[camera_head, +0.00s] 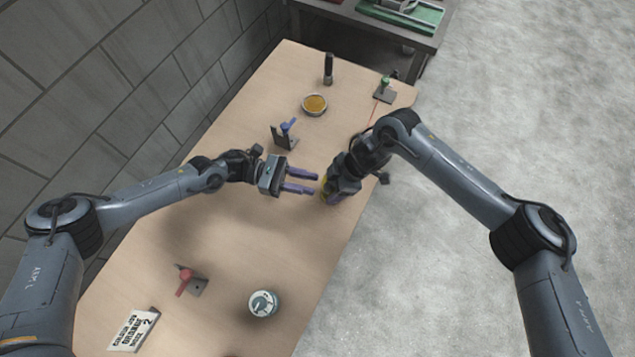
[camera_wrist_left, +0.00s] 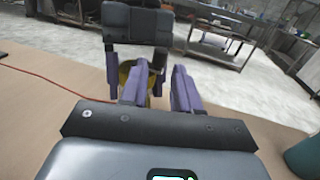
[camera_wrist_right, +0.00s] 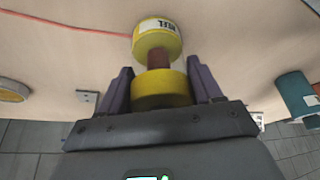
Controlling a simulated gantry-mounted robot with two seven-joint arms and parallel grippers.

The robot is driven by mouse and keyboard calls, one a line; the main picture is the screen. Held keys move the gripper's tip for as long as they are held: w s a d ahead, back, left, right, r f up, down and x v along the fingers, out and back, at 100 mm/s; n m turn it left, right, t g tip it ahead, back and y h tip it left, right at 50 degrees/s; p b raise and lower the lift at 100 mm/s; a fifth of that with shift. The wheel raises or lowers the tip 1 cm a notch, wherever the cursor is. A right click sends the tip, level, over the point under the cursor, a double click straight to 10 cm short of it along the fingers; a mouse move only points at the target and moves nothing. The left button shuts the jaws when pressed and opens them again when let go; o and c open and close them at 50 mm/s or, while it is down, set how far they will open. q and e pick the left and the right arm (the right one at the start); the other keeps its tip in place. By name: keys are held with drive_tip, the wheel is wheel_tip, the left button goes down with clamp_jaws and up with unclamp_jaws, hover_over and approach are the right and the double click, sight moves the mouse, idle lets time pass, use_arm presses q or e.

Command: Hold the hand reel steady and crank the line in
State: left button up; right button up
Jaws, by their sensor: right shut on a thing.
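The hand reel is a yellow spool with a brown core, partly hidden by my right gripper in the head view (camera_head: 323,186). The right wrist view shows both yellow flanges and the core (camera_wrist_right: 158,60). My right gripper (camera_wrist_right: 160,80) is shut on the reel, its purple fingers on either side of the nearer flange. My left gripper (camera_head: 302,182) is open and empty, its fingers pointing right toward the reel. In the left wrist view, part of the reel shows yellow (camera_wrist_left: 125,72) beyond the left fingers. A thin red line (camera_wrist_right: 60,22) runs across the table. I cannot make out a crank.
A green-topped bracket (camera_head: 384,92), bowl of orange stuff (camera_head: 314,104), black cylinder (camera_head: 328,68) and blue-handled bracket (camera_head: 280,138) stand farther back. A red-handled bracket (camera_head: 190,282), round tin (camera_head: 263,303) and sign (camera_head: 133,330) are nearer. A wall borders the table's left; its middle is clear.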

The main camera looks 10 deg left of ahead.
sight(330, 184)
use_arm(q)
drive_tip(key=shift+s+d, duration=0.2)
drive_tip(key=shift+d, duration=1.45)
clamp_jaws()
